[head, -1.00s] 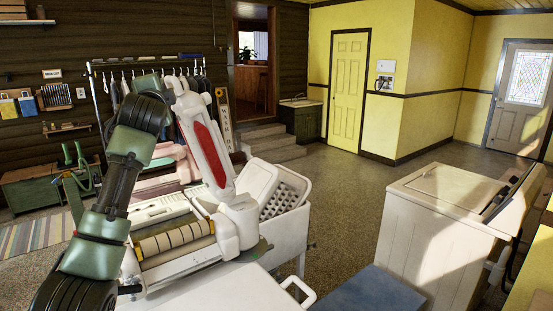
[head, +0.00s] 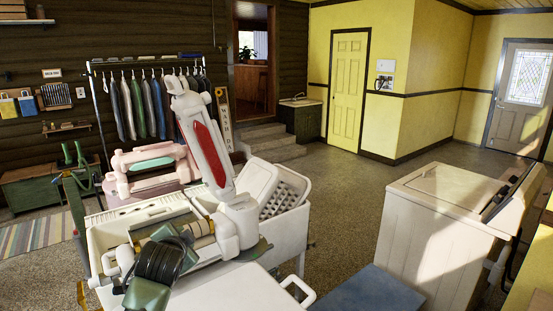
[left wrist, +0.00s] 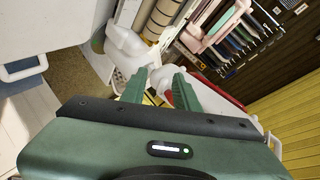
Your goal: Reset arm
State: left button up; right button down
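My left arm shows at the bottom of the head view, in green and black, in front of a white wringer washer (head: 290,235). In the left wrist view my left gripper (left wrist: 162,86) has its two green fingers apart, with nothing between them. Its fingers point toward the white wringer parts; I cannot tell whether they touch. The wringer head (head: 207,150) stands tilted, with a red panel. Pale rollers (head: 203,228) lie beside it, partly hidden by my arm. My right gripper is not in view.
A white lidded washer (head: 440,225) stands at the right, with a blue surface (head: 370,292) in front of it. A pink wringer (head: 150,165) and a clothes rack (head: 150,65) stand behind. Floor (head: 345,190) is clear between the machines and the yellow door (head: 347,88).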

pick_arm(q)
jog(key=s+d+f+n+g+h, duration=0.1)
jog(key=s+d+f+n+g, duration=0.2)
jog(key=s+f, duration=1.6)
jog(key=s+f+n+g+h, duration=0.1)
jog(key=s+f+n+g, duration=0.15)
jog(key=s, duration=1.05)
jog(key=s+f+n+g, duration=0.2)
jog(key=s+g, duration=0.2)
jog(key=s, duration=0.8)
notch_tip(320, 180, down, 31)
jog(key=s+g+b, duration=0.1)
jog(key=s+b, duration=0.2)
jog(key=b, duration=0.2)
jog(key=s+a+f+b, duration=0.1)
jog(key=s+f+b, duration=0.1)
jog(key=s+f, duration=0.6)
jog(key=s+a+f+g+b, duration=0.1)
jog(key=s+f+b, duration=0.1)
jog(key=s+f, duration=0.6)
notch_tip(320, 180, down, 4)
jog(key=shift+s+a+f+m, duration=0.15)
jog(key=shift+s+f+m, duration=0.1)
jog(key=shift+m, duration=0.1)
